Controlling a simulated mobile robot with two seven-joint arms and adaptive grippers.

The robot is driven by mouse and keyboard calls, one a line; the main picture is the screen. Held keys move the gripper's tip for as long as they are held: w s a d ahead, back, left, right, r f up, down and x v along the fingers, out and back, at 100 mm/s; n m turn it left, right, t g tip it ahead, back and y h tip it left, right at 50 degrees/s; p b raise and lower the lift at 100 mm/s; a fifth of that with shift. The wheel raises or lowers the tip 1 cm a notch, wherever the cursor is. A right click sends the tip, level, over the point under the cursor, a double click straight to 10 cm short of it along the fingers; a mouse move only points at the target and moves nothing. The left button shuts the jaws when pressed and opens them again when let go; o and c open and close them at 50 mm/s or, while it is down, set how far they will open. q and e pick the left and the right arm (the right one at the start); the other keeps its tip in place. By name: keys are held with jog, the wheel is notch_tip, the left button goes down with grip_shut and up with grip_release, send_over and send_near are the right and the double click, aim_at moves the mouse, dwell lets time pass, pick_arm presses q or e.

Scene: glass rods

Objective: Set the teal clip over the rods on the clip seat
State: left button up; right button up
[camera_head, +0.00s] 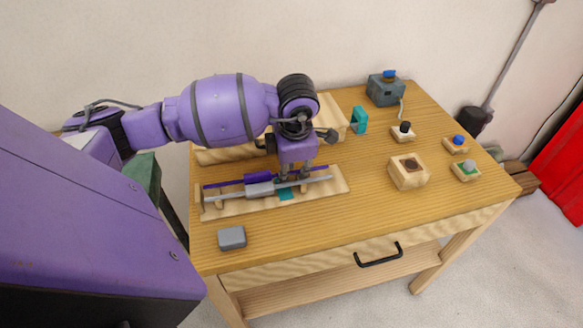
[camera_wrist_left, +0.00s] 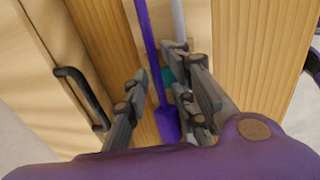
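A purple rod (camera_head: 222,184) and a grey rod (camera_head: 232,194) lie side by side on a pale wooden rack (camera_head: 335,182). Each has a thicker section. A flat teal patch (camera_head: 286,194) shows at the rack under the rods and in the wrist view (camera_wrist_left: 168,77). An upright teal block (camera_head: 360,120), which looks like the clip, stands behind and to the right of the rack. My left gripper (camera_head: 296,173) is over the rods with its fingers apart. In the wrist view the purple rod (camera_wrist_left: 148,50) runs between the fingers, apparently ungripped. My right gripper is out of view.
A pale wooden block (camera_head: 334,110) stands behind the rack. A grey-blue device (camera_head: 386,90) is at the back. A square wooden holder (camera_head: 409,172) and several small blocks with coloured knobs stand right. A grey block (camera_head: 232,238) is at front left. The front middle is clear.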

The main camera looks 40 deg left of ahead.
pick_arm(q)
jog(key=shift+f, duration=0.1)
notch_tip(320, 180, up, 12)
jog(key=s+d, duration=0.1)
jog(key=shift+s+d, duration=0.3)
jog(key=shift+d, duration=0.1)
jog(key=shift+f, duration=0.1)
